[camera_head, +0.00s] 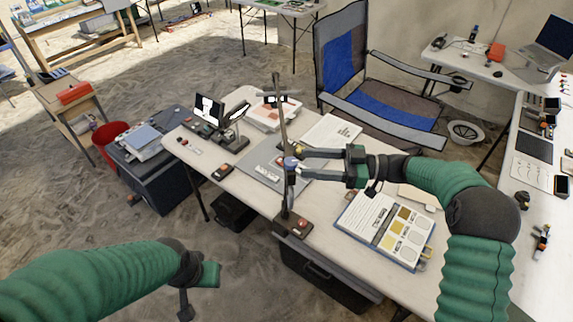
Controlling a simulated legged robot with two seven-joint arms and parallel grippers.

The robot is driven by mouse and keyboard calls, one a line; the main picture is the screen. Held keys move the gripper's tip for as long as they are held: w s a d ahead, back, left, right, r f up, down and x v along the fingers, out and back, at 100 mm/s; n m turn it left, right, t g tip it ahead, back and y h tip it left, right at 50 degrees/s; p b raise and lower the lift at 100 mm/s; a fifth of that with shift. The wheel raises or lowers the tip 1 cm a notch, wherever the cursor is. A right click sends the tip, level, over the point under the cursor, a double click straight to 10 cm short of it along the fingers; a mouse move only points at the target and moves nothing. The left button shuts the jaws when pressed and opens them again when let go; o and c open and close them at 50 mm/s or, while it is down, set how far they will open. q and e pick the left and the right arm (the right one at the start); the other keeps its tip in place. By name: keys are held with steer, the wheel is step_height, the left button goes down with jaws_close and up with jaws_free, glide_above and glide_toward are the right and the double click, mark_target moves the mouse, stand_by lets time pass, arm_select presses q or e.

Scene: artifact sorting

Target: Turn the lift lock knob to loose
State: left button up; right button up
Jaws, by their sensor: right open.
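The lift stand is a thin upright pole (283,120) on a dark base (293,224) at the near edge of the white table. A small bluish knob (290,163) sits partway up the pole. My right gripper (301,165) is open and comes in from the right, level with the knob. Its fingertips lie at or very near the knob, one above and one below it in the picture; I cannot tell whether they touch it. My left gripper (200,287) is low in front of the table, away from the stand; its finger opening is unclear.
The table (235,180) holds a grey mat (262,158), a small lamp-like device (233,135), papers (333,131) and a colour chart sheet (385,228). A folding chair (350,65) stands behind. A dark box (160,180) and red bucket (108,135) stand left.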

steer(key=d+b, duration=0.1)
steer(key=d, duration=0.7)
steer(key=shift+s+d, duration=0.15)
steer(key=shift+s, duration=0.1)
steer(key=w+r+m+t+h, duration=0.2)
steer(key=w+m+t+h, duration=0.45)
steer(key=w+t, duration=0.4)
steer(key=s+d+f+m+h, duration=0.5)
steer(key=d+f+m+h, duration=0.15)
steer(key=h, duration=0.25)
steer(key=s+f+m+g+h, duration=0.1)
steer(key=s+f+g, duration=0.3)
steer(key=s, duration=1)
steer(key=s+f+m+g+h, duration=0.1)
steer(key=s+f+m+g, duration=0.2)
steer(key=s+f, duration=0.6)
steer(key=s+g, duration=0.2)
steer(key=s, duration=0.4)
steer(key=shift+a, duration=0.2)
